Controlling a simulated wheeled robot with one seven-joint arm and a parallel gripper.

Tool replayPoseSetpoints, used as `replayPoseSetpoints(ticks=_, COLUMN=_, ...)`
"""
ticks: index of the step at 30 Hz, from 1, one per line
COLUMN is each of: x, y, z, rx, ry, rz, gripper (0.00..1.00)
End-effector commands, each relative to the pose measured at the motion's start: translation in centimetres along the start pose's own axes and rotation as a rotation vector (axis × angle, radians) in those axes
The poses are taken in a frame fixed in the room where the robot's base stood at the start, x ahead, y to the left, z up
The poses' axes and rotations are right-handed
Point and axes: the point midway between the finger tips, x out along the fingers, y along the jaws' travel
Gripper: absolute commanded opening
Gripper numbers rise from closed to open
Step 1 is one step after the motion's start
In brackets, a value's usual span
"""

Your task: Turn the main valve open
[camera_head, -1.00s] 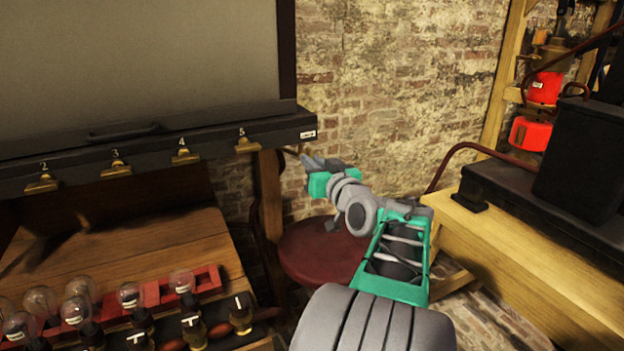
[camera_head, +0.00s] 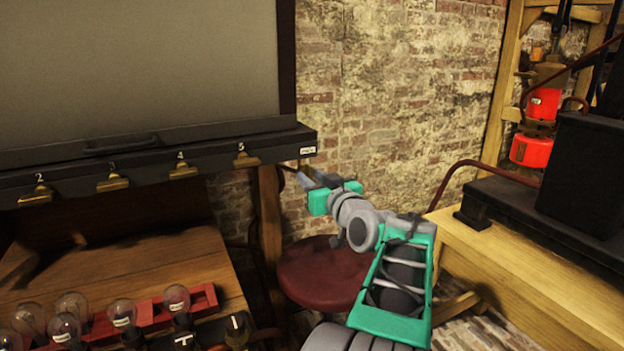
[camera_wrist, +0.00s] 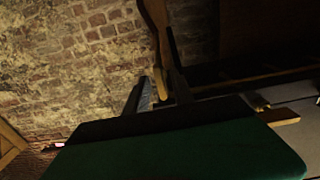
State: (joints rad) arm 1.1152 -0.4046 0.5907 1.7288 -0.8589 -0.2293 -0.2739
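I cannot make out a main valve for certain in either view. In the head view a thin reddish-brown bar (camera_head: 287,169) shows at the wooden post, just left of my fingertips; I cannot tell whether it is part of a valve. My gripper (camera_head: 311,181) is below the right end of the black shelf, in front of the brick wall. I cannot tell whether a finger touches anything.
The black shelf (camera_head: 140,154) with numbered brass clips overhangs at left. Glass bulbs (camera_head: 178,299) stand by a red rack on the wooden table (camera_head: 150,262). A round dark-red stool (camera_head: 322,275) is below my arm. A wooden bench (camera_head: 500,245) with black equipment stands at right.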

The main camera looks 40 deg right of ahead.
Motion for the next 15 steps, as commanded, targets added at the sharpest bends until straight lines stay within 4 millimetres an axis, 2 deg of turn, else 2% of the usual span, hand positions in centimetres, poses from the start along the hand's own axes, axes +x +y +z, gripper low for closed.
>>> replayPoseSetpoints(ticks=8, x=-0.2, y=0.0, z=0.0, rx=0.000, ry=0.001, rz=0.001, gripper=0.32)
replayPoseSetpoints(ticks=11, x=-1.4, y=0.1, z=-0.1, rx=0.000, ry=0.001, rz=0.003, gripper=0.32)
replayPoseSetpoints(ticks=15, x=-4.3, y=0.2, z=0.0, rx=-0.001, ry=0.001, rz=0.007, gripper=0.32)
